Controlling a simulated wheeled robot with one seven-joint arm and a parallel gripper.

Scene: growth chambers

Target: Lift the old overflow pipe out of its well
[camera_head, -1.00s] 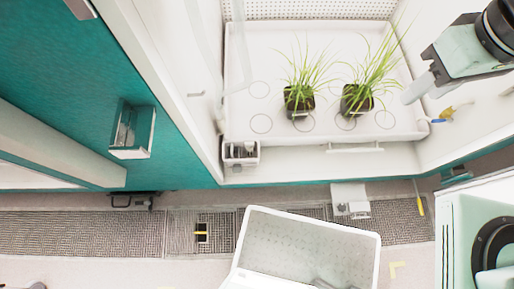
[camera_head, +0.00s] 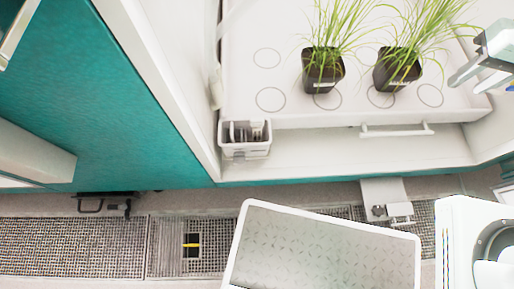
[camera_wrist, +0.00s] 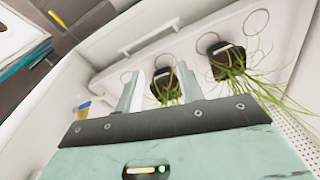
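My gripper (camera_head: 475,76) is at the right edge of the head view, above the white tray's right side. In the wrist view its two fingers (camera_wrist: 160,90) stand apart with nothing held between them. No pipe can be made out for certain. A small square opening (camera_head: 192,245) in the floor grating has a yellow strip across it. A white box (camera_head: 245,150) at the tray's front left corner holds several small grey pieces. I cannot tell whether either is the well. My gripper is far to the right of both.
Two black pots of grass (camera_head: 323,72) (camera_head: 397,70) stand on the white tray (camera_head: 330,112), which has marked circles. A white handle (camera_head: 397,130) is on its front. A pale-rimmed bin or cart (camera_head: 320,245) stands in front. A teal wall (camera_head: 90,100) fills the left.

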